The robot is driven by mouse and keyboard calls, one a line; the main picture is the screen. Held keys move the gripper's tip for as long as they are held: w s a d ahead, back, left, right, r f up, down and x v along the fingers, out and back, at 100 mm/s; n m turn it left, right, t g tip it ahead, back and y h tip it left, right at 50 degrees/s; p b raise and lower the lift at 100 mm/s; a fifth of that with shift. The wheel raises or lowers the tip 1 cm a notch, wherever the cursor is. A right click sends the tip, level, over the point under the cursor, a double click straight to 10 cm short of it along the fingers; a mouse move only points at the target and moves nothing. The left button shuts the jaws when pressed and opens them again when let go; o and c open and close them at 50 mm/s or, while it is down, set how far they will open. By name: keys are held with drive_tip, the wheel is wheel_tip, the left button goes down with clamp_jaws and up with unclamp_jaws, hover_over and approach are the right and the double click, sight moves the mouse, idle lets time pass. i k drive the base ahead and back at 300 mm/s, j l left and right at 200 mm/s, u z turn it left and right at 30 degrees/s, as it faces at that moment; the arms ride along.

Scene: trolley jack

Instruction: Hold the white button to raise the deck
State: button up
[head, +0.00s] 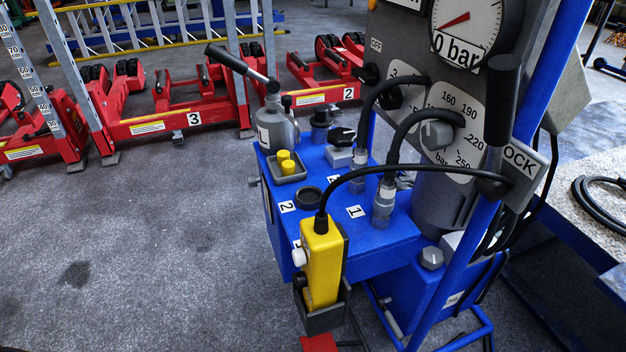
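A yellow hand control (323,262) stands upright in a dark grey holder (324,312) at the front of the blue pump unit (375,235). The white button (299,257) sticks out from the left side of the control, near its upper half. A darker button (301,281) sits below it. A black cable (345,178) runs from the top of the control up to the right. I cannot tell which part is the deck. Red jack units (185,103) with number plates 3 and 2 stand low on the floor behind. My gripper is not in view.
The gauge (467,25) on the grey panel has its needle near 0 bar. Grey floor (150,240) to the left is clear. A table with a coiled cable (605,200) is at right.

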sight(299, 257)
drive_tip(key=j+z, duration=0.35)
drive_tip(key=i+j+z, duration=0.1)
drive_tip(key=j+z, duration=0.2)
drive_tip(key=j, duration=0.15)
drive_tip(key=j+z, duration=0.35)
